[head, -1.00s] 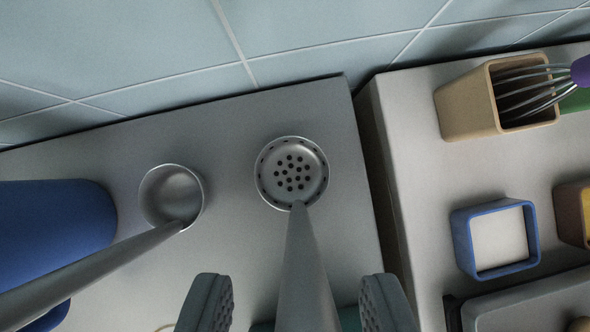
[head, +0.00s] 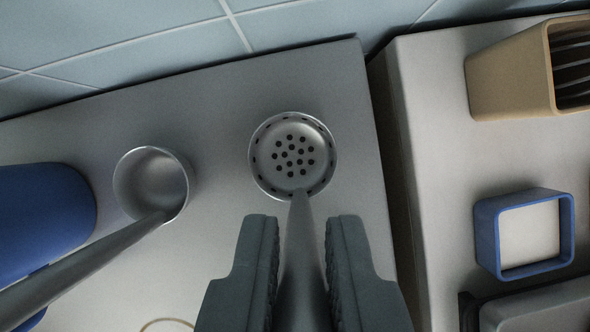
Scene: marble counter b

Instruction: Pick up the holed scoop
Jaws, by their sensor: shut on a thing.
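The holed scoop (head: 292,157) is a grey metal bowl with several round holes in its bottom and a long handle running toward the camera. My gripper (head: 301,228) has one finger on each side of the handle, just below the bowl, and is shut on it. Whether the bowl touches the grey surface below cannot be told. The lower end of the handle is out of frame.
A plain metal ladle (head: 151,184) without holes is at the left, beside a blue rounded object (head: 45,220). At the right, across a dark gap, stand a tan holder (head: 508,75) and a blue square container (head: 487,238). A tiled wall (head: 120,40) is behind.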

